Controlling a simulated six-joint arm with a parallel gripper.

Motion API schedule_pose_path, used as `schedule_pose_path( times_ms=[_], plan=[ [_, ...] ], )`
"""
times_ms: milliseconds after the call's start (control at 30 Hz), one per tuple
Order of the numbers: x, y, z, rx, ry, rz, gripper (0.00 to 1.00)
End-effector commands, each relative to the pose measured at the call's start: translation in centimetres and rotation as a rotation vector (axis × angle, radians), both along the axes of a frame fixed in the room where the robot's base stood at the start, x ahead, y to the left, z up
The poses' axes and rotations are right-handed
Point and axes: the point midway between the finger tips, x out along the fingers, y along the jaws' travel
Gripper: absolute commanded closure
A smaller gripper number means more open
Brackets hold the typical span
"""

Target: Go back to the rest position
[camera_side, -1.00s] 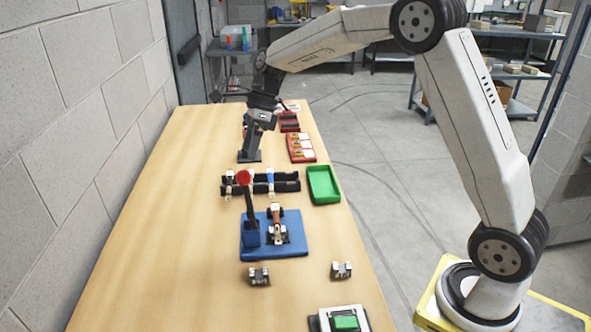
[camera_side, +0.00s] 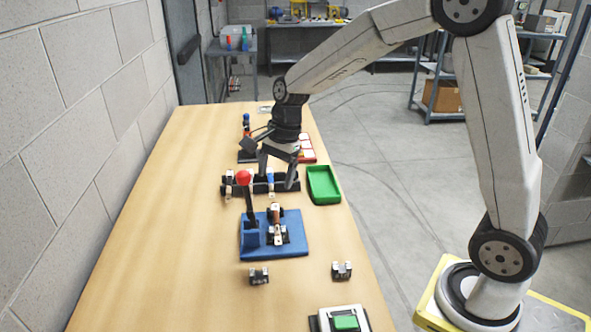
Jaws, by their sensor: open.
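My gripper (camera_side: 277,182) points down with its two fingers spread apart, empty. In this view it overlaps the black rack (camera_side: 236,189) with several small parts in it. Whether the fingertips touch the rack I cannot tell.
A blue base (camera_side: 290,246) carries a red-knobbed lever (camera_side: 244,178) and a small assembly (camera_side: 276,226). A green tray (camera_side: 323,185) sits at the right edge. Two small metal blocks (camera_side: 259,276) (camera_side: 341,270) and a green-button box (camera_side: 344,321) stand nearer. The table's left side is clear.

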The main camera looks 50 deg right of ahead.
Motion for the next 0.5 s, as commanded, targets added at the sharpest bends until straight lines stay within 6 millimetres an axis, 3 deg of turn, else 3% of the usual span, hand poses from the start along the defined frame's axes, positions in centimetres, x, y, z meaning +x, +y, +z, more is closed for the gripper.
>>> schedule_pose_path(
  times_ms=[500],
  plan=[
    [-9.2,0.0,-3.9,-0.255,-0.194,0.843,0.14]
  ],
)
